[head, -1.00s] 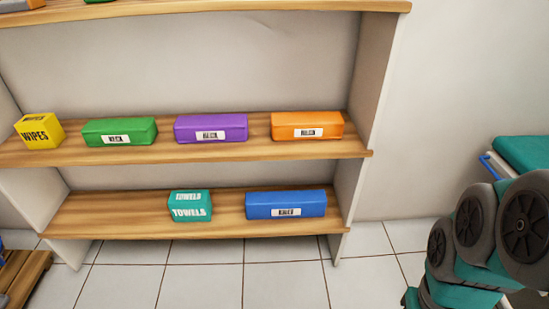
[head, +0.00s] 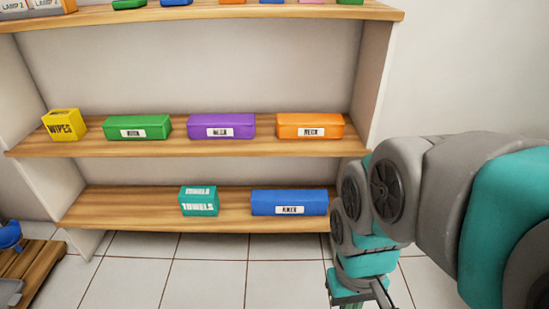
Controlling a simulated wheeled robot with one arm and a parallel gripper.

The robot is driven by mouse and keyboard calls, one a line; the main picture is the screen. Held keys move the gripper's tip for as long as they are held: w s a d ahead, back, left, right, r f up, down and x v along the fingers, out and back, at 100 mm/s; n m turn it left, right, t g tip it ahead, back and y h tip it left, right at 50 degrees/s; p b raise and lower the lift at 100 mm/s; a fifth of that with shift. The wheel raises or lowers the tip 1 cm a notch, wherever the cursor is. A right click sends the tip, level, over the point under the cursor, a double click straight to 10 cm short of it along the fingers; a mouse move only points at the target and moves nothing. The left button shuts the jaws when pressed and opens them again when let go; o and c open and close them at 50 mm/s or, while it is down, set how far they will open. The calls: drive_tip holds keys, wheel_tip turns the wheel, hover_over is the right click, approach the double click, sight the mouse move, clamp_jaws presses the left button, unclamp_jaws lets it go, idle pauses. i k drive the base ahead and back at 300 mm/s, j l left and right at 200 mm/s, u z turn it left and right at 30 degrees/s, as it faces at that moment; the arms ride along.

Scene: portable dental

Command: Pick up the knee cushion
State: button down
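The knee cushion appears to be the long blue block (head: 289,198) on the right of the bottom shelf; its small white label reads roughly as "KNEE". The cushion lies flat, with its long side facing me. My arm, grey and teal, comes in from the right and ends low in front of the shelf's right side. My gripper (head: 372,300) is only partly in view at the bottom edge, below and to the right of the cushion and apart from it. Its fingertips are cut off, so its opening does not show.
A teal towels box (head: 199,202) stands left of the cushion. On the middle shelf (head: 75,140) are a yellow wipes box (head: 64,125) and green (head: 138,127), purple (head: 221,125) and orange (head: 310,125) cushions. A wooden pallet (head: 40,268) lies lower left. The tiled floor in front is clear.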

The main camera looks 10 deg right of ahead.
sight(273, 201)
drive_tip(key=k+j+u, duration=0.85)
drive_tip(key=j, duration=0.2)
drive_tip(key=k+l, duration=0.05)
